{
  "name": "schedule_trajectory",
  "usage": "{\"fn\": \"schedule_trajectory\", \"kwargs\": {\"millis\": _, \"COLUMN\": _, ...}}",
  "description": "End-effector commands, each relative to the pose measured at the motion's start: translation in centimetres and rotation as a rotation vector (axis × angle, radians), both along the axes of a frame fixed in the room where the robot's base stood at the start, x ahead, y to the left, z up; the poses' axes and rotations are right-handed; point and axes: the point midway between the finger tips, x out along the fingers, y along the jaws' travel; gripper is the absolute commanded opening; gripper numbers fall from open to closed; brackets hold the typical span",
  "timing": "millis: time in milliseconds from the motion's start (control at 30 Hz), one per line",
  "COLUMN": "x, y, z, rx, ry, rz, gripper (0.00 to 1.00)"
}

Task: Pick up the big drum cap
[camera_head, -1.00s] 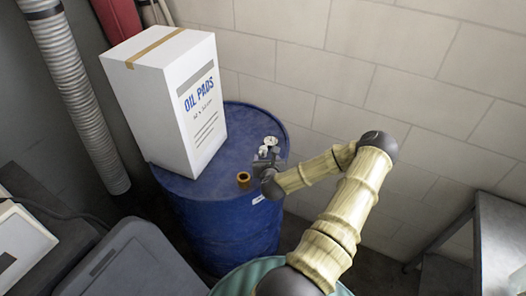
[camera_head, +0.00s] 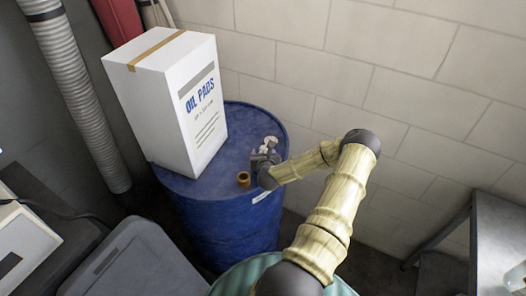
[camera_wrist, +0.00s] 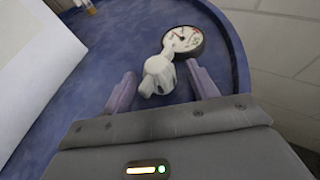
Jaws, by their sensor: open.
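A pale grey-white piece with a rounded, knobbed top (camera_wrist: 158,76) sits on the blue drum's lid (camera_wrist: 110,58). No part is marked as the big drum cap, and I cannot tell surely whether this piece is it. My gripper (camera_wrist: 161,78) is open, with one finger on each side of the piece and a gap to both. A round white dial gauge (camera_wrist: 183,42) lies just beyond it, touching or overlapping it in the picture. In the head view my gripper (camera_head: 262,160) is low over the lid and partly hides these parts. A brown ring-like piece (camera_head: 243,179) stands left of it.
A tall white OIL PADS box (camera_head: 165,100) stands on the left of the drum (camera_head: 225,225). A block wall (camera_head: 400,70) is close behind. A grey bin (camera_head: 130,265) is at lower left, a metal bench (camera_head: 495,225) at right.

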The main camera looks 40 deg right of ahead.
Motion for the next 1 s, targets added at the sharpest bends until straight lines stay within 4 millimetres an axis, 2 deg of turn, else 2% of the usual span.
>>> {"fn": "schedule_trajectory", "kwargs": {"millis": 167, "x": 0.0, "y": 0.0, "z": 0.0, "rx": 0.0, "ry": 0.0, "rz": 0.0, "gripper": 0.58}}
{"fn": "schedule_trajectory", "kwargs": {"millis": 400, "x": 0.0, "y": 0.0, "z": 0.0, "rx": 0.0, "ry": 0.0, "rz": 0.0, "gripper": 0.11}}
{"fn": "schedule_trajectory", "kwargs": {"millis": 433, "x": 0.0, "y": 0.0, "z": 0.0, "rx": 0.0, "ry": 0.0, "rz": 0.0, "gripper": 0.08}}
{"fn": "schedule_trajectory", "kwargs": {"millis": 767, "x": 0.0, "y": 0.0, "z": 0.4, "rx": -0.001, "ry": -0.002, "rz": 0.0, "gripper": 0.08}}
{"fn": "schedule_trajectory", "kwargs": {"millis": 867, "x": 0.0, "y": -0.1, "z": 1.3, "rx": -0.002, "ry": -0.002, "rz": 0.0, "gripper": 0.08}}
{"fn": "schedule_trajectory", "kwargs": {"millis": 1000, "x": 0.0, "y": -0.1, "z": 3.4, "rx": -0.003, "ry": -0.003, "rz": 0.0, "gripper": 0.08}}
